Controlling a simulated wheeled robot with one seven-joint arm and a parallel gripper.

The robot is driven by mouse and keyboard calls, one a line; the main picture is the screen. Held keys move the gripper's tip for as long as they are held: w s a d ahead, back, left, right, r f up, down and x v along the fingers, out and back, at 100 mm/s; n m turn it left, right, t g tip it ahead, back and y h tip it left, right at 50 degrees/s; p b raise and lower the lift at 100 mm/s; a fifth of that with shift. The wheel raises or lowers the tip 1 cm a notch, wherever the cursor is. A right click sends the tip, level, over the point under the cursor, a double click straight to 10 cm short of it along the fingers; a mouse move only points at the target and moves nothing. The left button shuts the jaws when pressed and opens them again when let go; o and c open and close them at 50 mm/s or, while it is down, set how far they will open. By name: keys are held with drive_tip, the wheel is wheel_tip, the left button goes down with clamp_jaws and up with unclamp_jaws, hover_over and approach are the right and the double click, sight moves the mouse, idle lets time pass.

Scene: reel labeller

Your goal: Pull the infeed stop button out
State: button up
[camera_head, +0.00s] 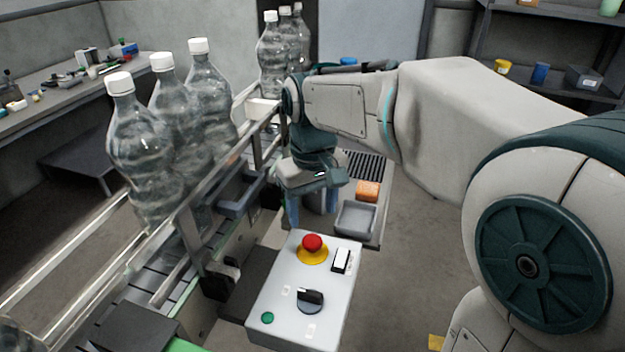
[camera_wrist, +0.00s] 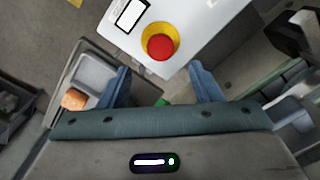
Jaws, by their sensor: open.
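The red mushroom stop button (camera_head: 312,243) stands on a yellow round base on top of a light grey control box (camera_head: 262,318). In the wrist view the red button (camera_wrist: 160,47) shows just beyond the fingertips, near the middle top. My gripper (camera_wrist: 163,78) is open, with its two blue fingers apart and nothing between them. In the head view my gripper (camera_head: 306,215) points down behind the box, on the far side of the button and apart from it. Whether the button is pressed in or out cannot be told.
The box also carries a black rotary knob (camera_head: 310,300), a white rocker switch (camera_head: 341,260) and a green button (camera_head: 267,318). A conveyor with clear bottles (camera_head: 150,140) runs along the left. A grey tray (camera_head: 355,218) and an orange block (camera_head: 367,191) lie behind the box.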

wheel_tip(320, 180, up, 7)
idle(0.3)
drive_tip(key=shift+d+r, duration=0.1)
drive_tip(key=s+d+f+m+t, duration=0.3)
drive_tip(key=s+d+f+m, duration=0.2)
drive_tip(key=s+d+f, duration=0.7)
drive_tip(key=shift+s+d+f, duration=0.2)
drive_tip(key=shift+s+f, duration=0.05)
drive_tip(key=shift+s, duration=0.1)
idle(0.4)
